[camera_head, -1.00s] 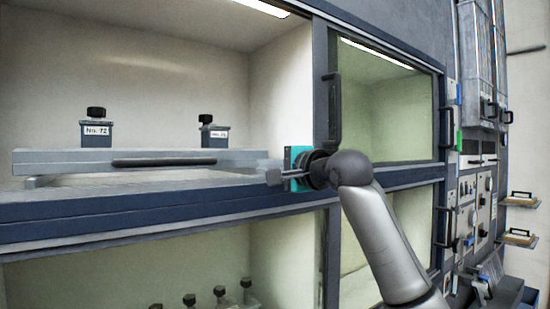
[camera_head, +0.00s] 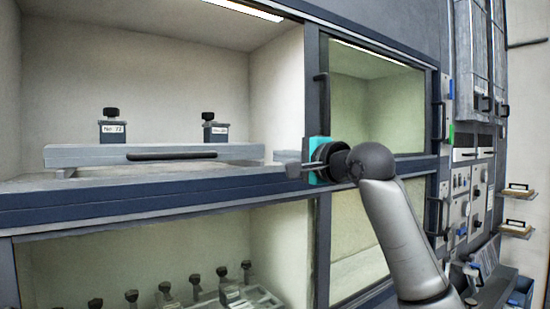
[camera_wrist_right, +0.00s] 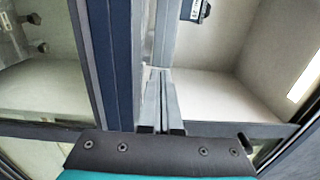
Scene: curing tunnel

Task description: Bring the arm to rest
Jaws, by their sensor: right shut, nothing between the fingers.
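My right gripper (camera_head: 290,168) is shut and empty. In the head view it points left in front of the shelf edge, near the right end of the grey tray (camera_head: 90,154). Its two fingers (camera_wrist_right: 160,100) lie together in the right wrist view. My right arm comes up from the lower right and is bent at the wrist. My left gripper is in neither current view.
The tray has a dark handle (camera_head: 172,156) and carries two dark labelled blocks with black knobs, one marked No. 72 (camera_head: 112,131). Below, several knobbed pieces (camera_head: 195,285) stand in the lower compartment. A vertical door handle (camera_head: 321,104) is close above my gripper.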

